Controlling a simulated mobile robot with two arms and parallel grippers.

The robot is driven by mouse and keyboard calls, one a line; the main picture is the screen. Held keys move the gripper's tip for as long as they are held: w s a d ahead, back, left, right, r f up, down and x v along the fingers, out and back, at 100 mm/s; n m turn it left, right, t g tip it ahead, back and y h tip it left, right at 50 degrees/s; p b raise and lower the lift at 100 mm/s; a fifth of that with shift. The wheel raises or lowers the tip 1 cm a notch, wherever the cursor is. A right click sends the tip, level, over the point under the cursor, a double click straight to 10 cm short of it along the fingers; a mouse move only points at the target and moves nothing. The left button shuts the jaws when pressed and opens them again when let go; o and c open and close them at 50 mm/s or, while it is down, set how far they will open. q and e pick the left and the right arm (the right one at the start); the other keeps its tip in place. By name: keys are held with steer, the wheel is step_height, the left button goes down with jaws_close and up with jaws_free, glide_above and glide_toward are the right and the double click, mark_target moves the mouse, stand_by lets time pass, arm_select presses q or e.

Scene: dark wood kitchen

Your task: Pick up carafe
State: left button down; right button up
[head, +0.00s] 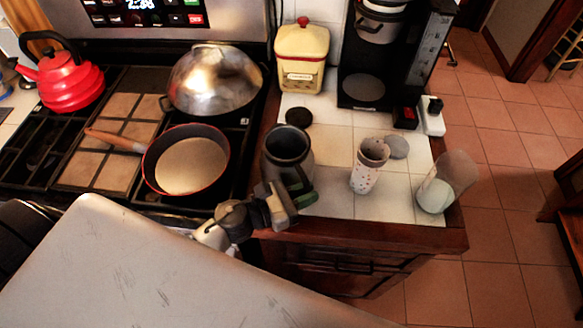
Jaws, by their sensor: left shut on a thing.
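The dark grey carafe (286,143) stands upright with its mouth open at the left edge of the white-tiled counter, beside the stove. My left gripper (287,201) is at the near side of the carafe, low on its body by the dark handle, and is shut on it. The gripper hides the lower near part of the carafe, so I cannot tell whether its base touches the tiles. My right gripper is not in view.
A dark round lid (298,117) lies behind the carafe. A speckled cup (369,167) and a tilted glass vessel (447,181) are to the right. A yellow canister (301,58) and a coffee maker (393,52) stand behind. A pan (186,160) is on the stove at left.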

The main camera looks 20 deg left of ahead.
arm_select(q)
steer(key=shift+r, duration=0.3)
